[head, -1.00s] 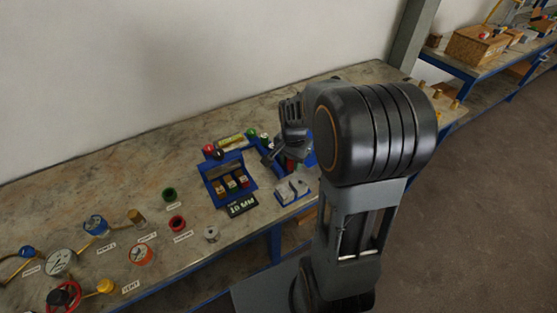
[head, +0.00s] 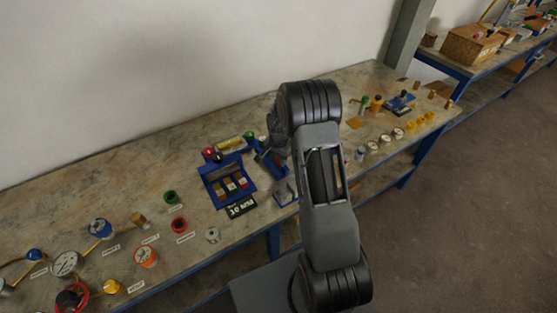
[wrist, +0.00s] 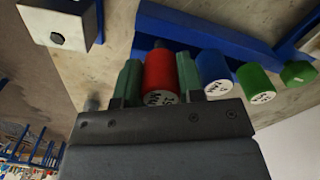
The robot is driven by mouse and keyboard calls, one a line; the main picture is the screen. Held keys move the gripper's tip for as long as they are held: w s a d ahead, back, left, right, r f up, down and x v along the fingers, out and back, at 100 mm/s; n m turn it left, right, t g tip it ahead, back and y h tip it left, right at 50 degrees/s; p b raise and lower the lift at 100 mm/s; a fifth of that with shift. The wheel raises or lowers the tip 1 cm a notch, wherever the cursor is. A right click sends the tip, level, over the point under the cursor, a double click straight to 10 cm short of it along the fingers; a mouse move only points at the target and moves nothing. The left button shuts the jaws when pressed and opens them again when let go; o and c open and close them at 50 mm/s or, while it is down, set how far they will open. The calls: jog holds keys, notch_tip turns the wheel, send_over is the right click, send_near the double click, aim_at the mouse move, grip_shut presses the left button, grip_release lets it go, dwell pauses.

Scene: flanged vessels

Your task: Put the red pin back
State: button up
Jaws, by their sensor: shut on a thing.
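The red pin (wrist: 159,70) is between the green-padded fingers of my gripper (wrist: 160,82) in the wrist view, with its white marked end facing the camera. My gripper is shut on it. A blue pin (wrist: 214,68) and green pins (wrist: 257,84) stand in a row just right of it, beside a blue rack (wrist: 215,32). I cannot tell whether the red pin touches the rack or is seated in it. In the head view my gripper (head: 266,160) is over the bench, right of a blue tray, and the red pin is mostly hidden there.
The blue tray (head: 212,174) holds several small blocks, with a black "10 MM" sign (head: 241,207) in front. A grey block (head: 284,194) is close to my gripper. Gauges and valves (head: 146,257) fill the bench's left part. The wall stands close behind.

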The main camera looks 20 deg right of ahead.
jog(key=shift+f, duration=0.8)
jog(key=shift+f+b, duration=0.3)
jog(key=shift+f, duration=0.15)
jog(key=o, duration=1)
jog(key=shift+r, duration=0.1)
